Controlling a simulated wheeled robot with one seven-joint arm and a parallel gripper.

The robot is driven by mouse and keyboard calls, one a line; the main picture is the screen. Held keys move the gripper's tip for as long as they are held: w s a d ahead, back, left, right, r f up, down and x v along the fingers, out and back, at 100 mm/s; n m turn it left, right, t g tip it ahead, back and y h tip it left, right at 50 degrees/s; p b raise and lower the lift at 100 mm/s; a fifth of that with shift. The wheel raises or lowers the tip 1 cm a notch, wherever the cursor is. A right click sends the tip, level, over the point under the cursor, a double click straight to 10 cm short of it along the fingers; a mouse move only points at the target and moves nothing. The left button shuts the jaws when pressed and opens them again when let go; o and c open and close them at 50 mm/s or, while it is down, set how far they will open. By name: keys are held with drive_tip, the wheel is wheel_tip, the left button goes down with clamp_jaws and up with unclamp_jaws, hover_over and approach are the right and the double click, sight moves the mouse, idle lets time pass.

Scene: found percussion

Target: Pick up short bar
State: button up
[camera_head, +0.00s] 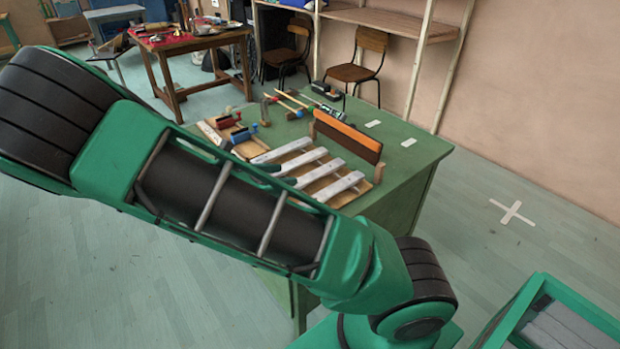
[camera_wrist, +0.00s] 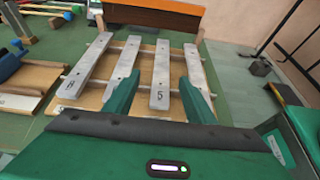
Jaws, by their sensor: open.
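Several pale metal bars lie side by side across two rails on a wooden frame (camera_wrist: 130,105). In the wrist view, the bar marked 5 (camera_wrist: 161,75) lies in line with the gap between my fingers. A bar marked 8 (camera_wrist: 86,66) is at the left, another bar (camera_wrist: 122,72) is beside it, and one more (camera_wrist: 195,68) is at the right. I cannot tell for sure which is the short bar. My gripper (camera_wrist: 158,79) is open and empty, its green fingers over the near part of the bars. In the head view my arm hides part of the bars (camera_head: 338,187).
An upright orange-topped board (camera_wrist: 155,14) stands behind the bars. Blue-and-wood tools (camera_head: 241,133) and mallets (camera_head: 293,99) lie on the green table (camera_head: 410,167). A cluttered wooden table (camera_head: 185,42) and chairs (camera_head: 359,72) stand farther back.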

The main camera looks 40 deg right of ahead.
approach(313, 174)
drive_tip(key=shift+w+d+f, duration=0.15)
drive_tip(key=shift+d+f, duration=0.05)
drive_tip(key=shift+d, duration=0.8)
drive_tip(key=shift+s+f+x, duration=0.1)
drive_tip(key=shift+s+x, duration=0.05)
drive_tip(key=shift+x, duration=1.2)
drive_tip(key=shift+s+f+x, duration=0.1)
drive_tip(key=shift+x, duration=1.2)
drive_tip(key=shift+a, duration=0.1)
clamp_jaws()
